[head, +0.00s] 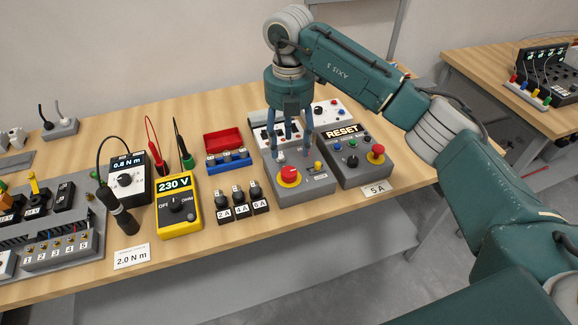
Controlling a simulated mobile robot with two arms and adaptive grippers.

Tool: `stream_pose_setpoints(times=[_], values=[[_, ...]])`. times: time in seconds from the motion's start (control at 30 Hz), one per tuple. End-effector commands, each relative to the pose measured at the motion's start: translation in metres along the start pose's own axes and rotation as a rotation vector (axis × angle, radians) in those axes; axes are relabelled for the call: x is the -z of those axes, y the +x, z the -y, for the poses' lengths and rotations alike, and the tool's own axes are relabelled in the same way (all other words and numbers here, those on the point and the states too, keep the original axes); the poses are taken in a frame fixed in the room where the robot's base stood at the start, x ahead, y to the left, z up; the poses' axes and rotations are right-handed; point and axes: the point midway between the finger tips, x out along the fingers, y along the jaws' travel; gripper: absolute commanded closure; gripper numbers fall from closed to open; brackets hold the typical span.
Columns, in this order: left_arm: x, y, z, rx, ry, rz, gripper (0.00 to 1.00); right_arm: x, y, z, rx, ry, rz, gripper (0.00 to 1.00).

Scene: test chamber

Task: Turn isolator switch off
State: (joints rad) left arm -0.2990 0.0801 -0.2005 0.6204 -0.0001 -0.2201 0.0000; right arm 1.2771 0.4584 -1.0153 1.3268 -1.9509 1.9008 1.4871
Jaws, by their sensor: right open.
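The isolator switch (289,176) is a red rotary knob on a yellow disc. It sits on top of a grey box (312,192) near the front edge of the wooden bench. My right gripper (294,153) points down over the back part of this box, with its fingers open and nothing between them. Its fingertips are just behind the red knob in the picture. I cannot tell whether they touch the box. The knob's exact turn position is too small to read. My left gripper is not in view.
To the right stands a RESET box (358,168) with a red mushroom button (376,153). To the left are several black labelled blocks (240,203), a yellow 230 V meter (178,212) and a blue fuse holder (229,160). A "5 A" card (376,189) lies at the front edge.

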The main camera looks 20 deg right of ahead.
Motion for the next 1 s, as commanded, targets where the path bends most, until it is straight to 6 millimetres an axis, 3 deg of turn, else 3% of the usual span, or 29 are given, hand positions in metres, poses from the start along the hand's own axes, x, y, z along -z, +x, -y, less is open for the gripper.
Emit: stream_pose_setpoints(times=[0.3, 0.5, 0.9, 1.0], values=[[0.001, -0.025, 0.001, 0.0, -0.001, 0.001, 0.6, 0.003, 0.058, 0.001, 0.002, -0.004, -0.007, 0.48], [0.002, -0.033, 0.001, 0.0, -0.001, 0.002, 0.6, 0.002, 0.085, 0.0, 0.0, -0.005, -0.005, 0.48], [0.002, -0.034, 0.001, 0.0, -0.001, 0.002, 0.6, 0.002, 0.094, -0.001, -0.003, -0.006, -0.003, 0.48], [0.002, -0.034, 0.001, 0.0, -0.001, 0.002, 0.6, 0.002, 0.094, -0.001, -0.003, -0.006, -0.003, 0.68]])
